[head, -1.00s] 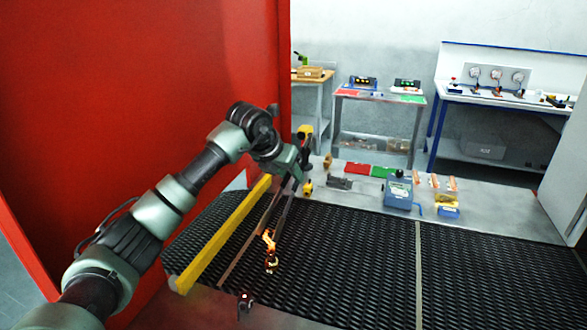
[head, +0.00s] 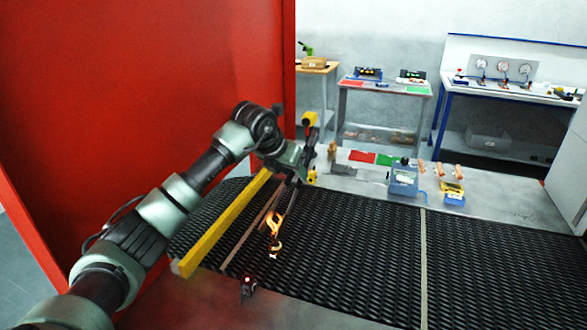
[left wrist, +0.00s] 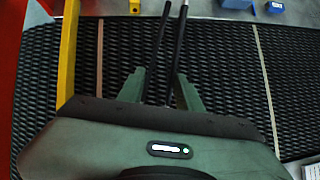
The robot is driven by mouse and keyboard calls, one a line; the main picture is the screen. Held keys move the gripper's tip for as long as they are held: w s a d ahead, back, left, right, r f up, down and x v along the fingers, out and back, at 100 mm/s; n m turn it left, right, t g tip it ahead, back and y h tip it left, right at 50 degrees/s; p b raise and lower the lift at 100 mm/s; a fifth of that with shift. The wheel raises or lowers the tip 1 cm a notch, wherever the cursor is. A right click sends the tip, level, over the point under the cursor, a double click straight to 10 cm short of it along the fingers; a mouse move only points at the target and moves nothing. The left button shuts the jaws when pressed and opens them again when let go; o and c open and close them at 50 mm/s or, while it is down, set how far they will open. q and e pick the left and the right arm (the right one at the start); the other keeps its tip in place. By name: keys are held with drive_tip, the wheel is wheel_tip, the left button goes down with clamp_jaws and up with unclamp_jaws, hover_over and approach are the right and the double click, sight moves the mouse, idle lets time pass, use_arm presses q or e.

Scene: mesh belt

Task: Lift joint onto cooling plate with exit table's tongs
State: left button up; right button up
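My left gripper (head: 293,165) is over the far part of the mesh belt. Its two fingers (left wrist: 160,92) stand on either side of two dark tong bars, and it appears shut on the tongs (head: 288,205). The tongs slope down toward the belt, and their lower ends glow orange. A small glowing piece, apparently the joint (head: 273,249), is at or just below the tong tips on the belt. I cannot tell whether the tips grip it. The exit table (head: 490,205) lies beyond the belt. A flat grey plate (head: 371,176) lies on it, possibly the cooling plate. My right gripper is out of view.
A yellow rail (head: 225,222) runs along the left side of the mesh belt (head: 360,260). A blue-grey device (head: 404,180), a red mat (head: 362,157), several copper pieces and a yellow-and-blue block (head: 452,194) occupy the exit table. A red wall (head: 130,90) stands close on the left.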

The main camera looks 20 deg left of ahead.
use_arm(q)
wheel_tip(320, 180, down, 6)
drive_tip(key=b, duration=0.3)
drive_tip(key=shift+r, duration=0.2)
clamp_jaws()
wheel_tip(320, 180, up, 12)
drive_tip(key=p, duration=0.7)
